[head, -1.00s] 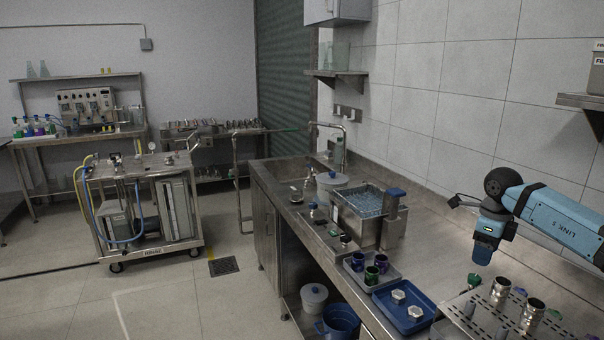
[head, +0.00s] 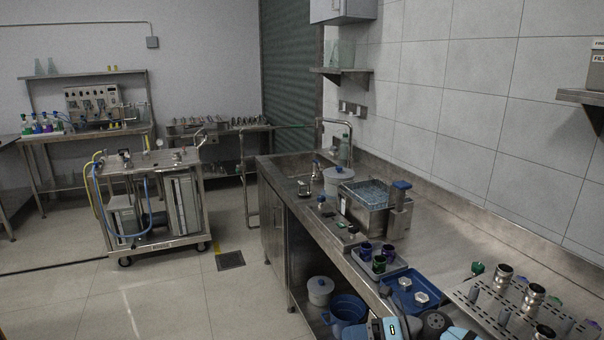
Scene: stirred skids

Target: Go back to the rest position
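My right arm shows only at the bottom edge of the head view, with blue links and a dark joint low in front of the counter. A small dark part, perhaps my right gripper (head: 385,290), shows just above the wrist. It is too small and dark to tell whether it is open or shut, and I see nothing held there. My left gripper is not in view.
The steel counter (head: 450,235) runs along the right wall. On it are a basket bath (head: 366,205), a grey tray (head: 399,264) with dark cups, a blue tray (head: 432,309) with hex pieces, and a perforated rack (head: 487,313). A wheeled cart (head: 150,165) stands left; the floor between is clear.

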